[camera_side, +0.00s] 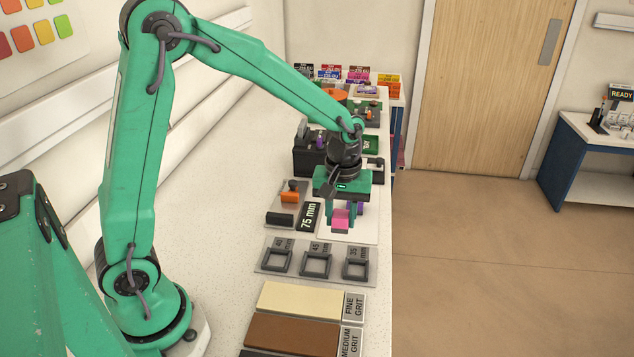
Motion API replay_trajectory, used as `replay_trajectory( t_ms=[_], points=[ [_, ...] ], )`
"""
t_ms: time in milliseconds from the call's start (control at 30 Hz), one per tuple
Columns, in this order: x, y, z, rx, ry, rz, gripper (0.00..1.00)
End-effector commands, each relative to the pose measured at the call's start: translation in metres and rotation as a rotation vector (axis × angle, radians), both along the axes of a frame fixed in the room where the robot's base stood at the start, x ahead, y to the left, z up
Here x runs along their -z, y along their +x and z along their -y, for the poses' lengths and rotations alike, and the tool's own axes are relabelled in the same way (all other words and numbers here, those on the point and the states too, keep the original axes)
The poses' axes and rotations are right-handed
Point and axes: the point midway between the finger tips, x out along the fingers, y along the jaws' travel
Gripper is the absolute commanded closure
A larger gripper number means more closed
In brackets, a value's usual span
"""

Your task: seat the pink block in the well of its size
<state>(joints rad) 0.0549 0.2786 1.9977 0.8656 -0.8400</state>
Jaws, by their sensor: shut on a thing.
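My gripper (344,210) points down with its green fingers shut on the pink block (340,220). The block is over a white board, behind the plate of wells; I cannot tell whether it touches the board. The grey plate (295,268) lies in front, towards the camera. It has three square dark-rimmed wells in a row: a left well (276,262), a middle well (316,265) and a right well (356,263). Their small labels seem to read 40, 45 and 35. All three wells look empty.
A 75 mm gauge (307,217) with an orange slider (290,196) lies left of the block. Grit blocks, cream (300,299) and brown (290,334), lie in front of the plate. A black box (308,160) and coloured containers stand behind. The bench's right edge is close.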

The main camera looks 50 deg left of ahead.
Motion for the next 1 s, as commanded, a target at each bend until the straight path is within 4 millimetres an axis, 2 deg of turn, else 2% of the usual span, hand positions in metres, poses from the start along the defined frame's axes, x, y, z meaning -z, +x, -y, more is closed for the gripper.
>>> replay_trajectory(
  t_ms=[100, 300, 1000],
  points=[
    [0.005, 0.006, 0.025, 0.005, 0.0, 0.0, 0.88],
    [0.01, 0.009, 0.048, 0.001, 0.0, 0.001, 0.88],
    [0.017, 0.009, 0.051, -0.001, 0.0, 0.0, 0.88]
  ],
)
